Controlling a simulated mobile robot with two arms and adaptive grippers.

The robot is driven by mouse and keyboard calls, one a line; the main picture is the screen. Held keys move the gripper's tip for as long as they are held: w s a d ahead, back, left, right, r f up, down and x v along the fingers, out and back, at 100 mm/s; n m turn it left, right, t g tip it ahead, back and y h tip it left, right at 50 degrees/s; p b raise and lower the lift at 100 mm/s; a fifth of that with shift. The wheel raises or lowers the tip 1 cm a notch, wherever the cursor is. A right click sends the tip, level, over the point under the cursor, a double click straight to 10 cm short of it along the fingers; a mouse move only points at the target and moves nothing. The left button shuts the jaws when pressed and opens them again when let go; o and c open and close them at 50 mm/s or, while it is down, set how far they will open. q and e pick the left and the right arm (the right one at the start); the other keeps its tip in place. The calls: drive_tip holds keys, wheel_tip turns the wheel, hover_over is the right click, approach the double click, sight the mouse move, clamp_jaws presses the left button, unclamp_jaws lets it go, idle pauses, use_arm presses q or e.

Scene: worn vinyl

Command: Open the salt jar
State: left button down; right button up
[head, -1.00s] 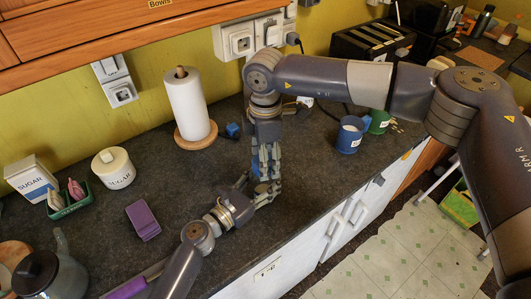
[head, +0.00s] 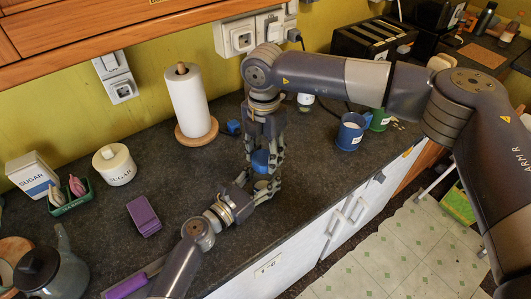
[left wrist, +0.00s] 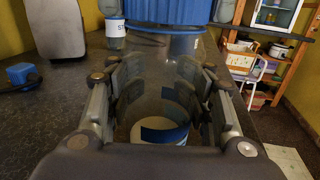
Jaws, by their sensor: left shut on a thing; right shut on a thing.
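The salt jar stands at the counter's front edge, with a clear body (left wrist: 165,75) and a blue-and-white band low down in the left wrist view. My left gripper (head: 258,193) is shut around the jar body from the side. The ribbed blue lid (head: 260,160) is held from above by my right gripper (head: 263,166); the lid also shows at the top of the left wrist view (left wrist: 165,12). In the head view a pale round patch shows below the lid, between the left fingers. The fingers hide much of the jar, and I cannot tell the exact gap under the lid.
Behind stand a paper towel roll (head: 190,108), a small blue object (head: 233,128) and a blue mug (head: 351,133). To the left are a sugar jar (head: 116,167), a sugar box (head: 32,175), a purple object (head: 143,216) and a kettle (head: 60,272).

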use_arm(q)
drive_tip(key=shift+s+d+r, duration=0.2)
drive_tip(key=shift+s+d, duration=0.05)
drive_tip(key=shift+d, duration=0.15)
use_arm(e)
drive_tip(key=n, duration=0.6)
drive_tip(key=shift+w+a+r, duration=0.1)
drive_tip(key=shift+w+a, duration=0.15)
drive_tip(key=shift+w, duration=0.1)
drive_tip(key=n, duration=0.6)
drive_tip(key=shift+s+a+n, duration=0.15)
drive_tip(key=shift+a+n, duration=0.1)
drive_tip(key=shift+n, duration=0.15)
drive_tip(key=n, duration=0.6)
drive_tip(key=shift+s+a+n, duration=0.15)
drive_tip(key=shift+s+n, duration=0.15)
drive_tip(key=n, duration=0.6)
drive_tip(key=shift+s, duration=0.3)
drive_tip(key=n, duration=0.5)
drive_tip(key=shift+s, duration=0.15)
drive_tip(key=n, duration=0.5)
drive_tip(key=shift+s+d, duration=0.15)
drive_tip(key=shift+d, duration=0.05)
drive_tip(key=n, duration=0.4)
drive_tip(key=shift+d+n, duration=0.15)
drive_tip(key=shift+n, duration=0.25)
drive_tip(key=n, duration=0.5)
drive_tip(key=shift+d+n, duration=0.25)
drive_tip(key=shift+n, duration=0.05)
